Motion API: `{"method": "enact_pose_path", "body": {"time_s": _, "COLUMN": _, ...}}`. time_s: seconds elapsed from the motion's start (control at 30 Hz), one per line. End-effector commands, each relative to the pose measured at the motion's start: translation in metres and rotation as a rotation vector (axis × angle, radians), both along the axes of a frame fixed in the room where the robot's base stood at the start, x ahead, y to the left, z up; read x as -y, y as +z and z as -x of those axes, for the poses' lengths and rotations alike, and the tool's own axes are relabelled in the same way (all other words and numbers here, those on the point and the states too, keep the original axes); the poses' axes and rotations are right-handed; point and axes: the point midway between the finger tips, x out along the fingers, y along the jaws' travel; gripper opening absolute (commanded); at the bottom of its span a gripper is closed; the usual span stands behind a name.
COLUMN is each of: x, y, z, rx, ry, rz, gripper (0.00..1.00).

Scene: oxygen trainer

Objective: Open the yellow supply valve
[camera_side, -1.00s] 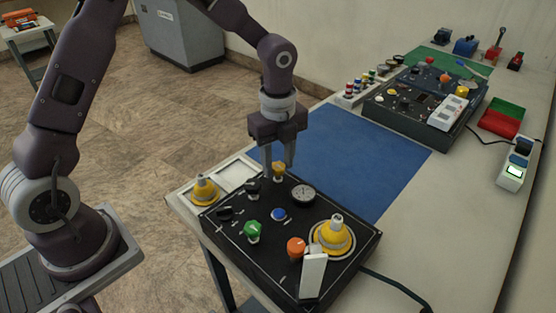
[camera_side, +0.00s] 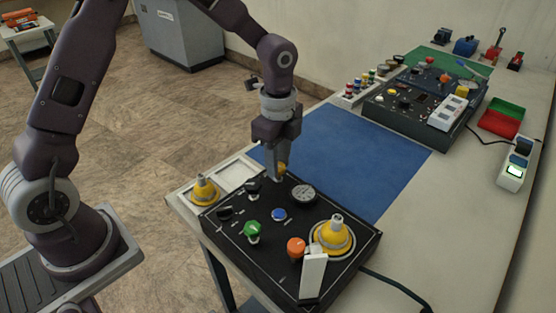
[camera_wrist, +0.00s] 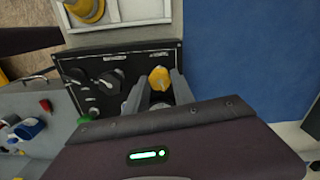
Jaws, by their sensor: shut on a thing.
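The yellow supply valve (camera_side: 282,169) is a small yellow knob at the back corner of the black oxygen panel (camera_side: 262,268). My gripper (camera_side: 278,173) points down over it and is shut on it, hiding most of it in the side view. In the wrist view the yellow knob (camera_wrist: 159,78) shows between the two fingers of my gripper (camera_wrist: 160,88). The panel also shows in the wrist view (camera_wrist: 140,56).
The panel carries black knobs (camera_side: 224,213), a green knob (camera_side: 252,229), a blue button (camera_side: 279,214), an orange knob (camera_side: 296,246), a gauge (camera_side: 303,193) and a large yellow mask-like part (camera_side: 334,236). A white tray (camera_side: 235,173) adjoins it. The blue mat (camera_side: 355,155) is clear.

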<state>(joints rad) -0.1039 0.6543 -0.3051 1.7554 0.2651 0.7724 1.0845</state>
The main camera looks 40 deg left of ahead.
Motion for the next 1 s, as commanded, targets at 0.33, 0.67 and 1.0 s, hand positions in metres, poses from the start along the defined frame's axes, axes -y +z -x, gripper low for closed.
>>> {"method": "enact_pose_path", "body": {"time_s": 0.33, "x": 0.0005, "y": 0.0006, "z": -0.0007, "rx": 0.003, "ry": 0.327, "rz": 0.001, "gripper": 0.00}}
{"method": "enact_pose_path", "body": {"time_s": 0.67, "x": 0.0001, "y": 0.0003, "z": -0.0007, "rx": 0.002, "ry": 0.642, "rz": 0.001, "gripper": 0.00}}
{"method": "enact_pose_path", "body": {"time_s": 1.0, "x": 0.0004, "y": 0.0005, "z": -0.0009, "rx": 0.002, "ry": 0.964, "rz": 0.001, "gripper": 0.00}}
